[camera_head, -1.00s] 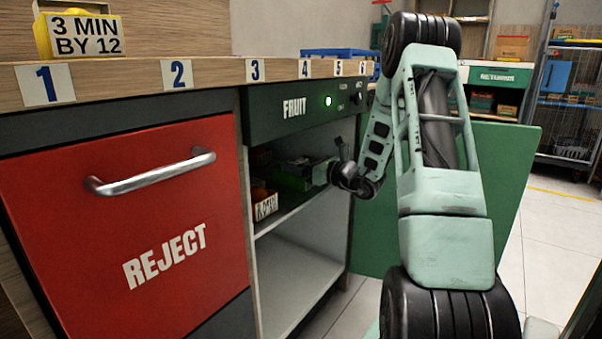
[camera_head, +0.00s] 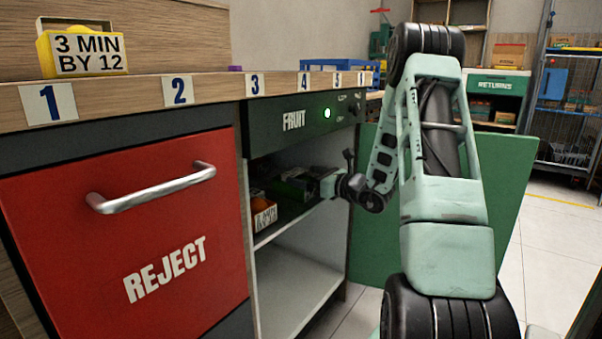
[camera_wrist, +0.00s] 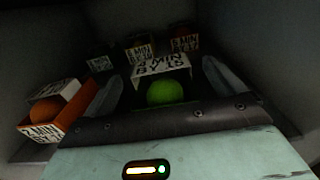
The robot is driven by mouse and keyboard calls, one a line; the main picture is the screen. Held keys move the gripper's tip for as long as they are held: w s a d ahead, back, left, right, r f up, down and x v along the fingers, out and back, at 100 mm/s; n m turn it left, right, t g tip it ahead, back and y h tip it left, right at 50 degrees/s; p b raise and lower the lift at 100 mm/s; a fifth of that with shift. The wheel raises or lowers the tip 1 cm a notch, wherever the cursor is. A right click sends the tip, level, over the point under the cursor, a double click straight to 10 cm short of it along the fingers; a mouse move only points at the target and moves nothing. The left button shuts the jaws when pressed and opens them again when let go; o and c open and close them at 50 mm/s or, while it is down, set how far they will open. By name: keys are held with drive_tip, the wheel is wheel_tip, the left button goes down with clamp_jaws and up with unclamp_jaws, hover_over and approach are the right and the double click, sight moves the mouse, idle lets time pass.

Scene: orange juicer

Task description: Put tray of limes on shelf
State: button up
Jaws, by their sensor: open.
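The tray of limes (camera_wrist: 160,68) sits on the upper shelf inside the FRUIT cabinet, with a green lime (camera_wrist: 165,92) showing in it in the wrist view.
An orange-fruit tray (camera_head: 264,216) stands at the shelf's front left. Several more labelled trays (camera_wrist: 140,47) stand deeper inside. The open green door (camera_head: 500,190) is at the right of the opening, and the red REJECT front (camera_head: 120,220) is at the left.

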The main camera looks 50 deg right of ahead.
drive_tip(key=s+p, duration=0.2)
drive_tip(key=s, duration=0.7)
drive_tip(key=shift+s+d+p, duration=0.2)
drive_tip(key=shift+d+p, duration=0.15)
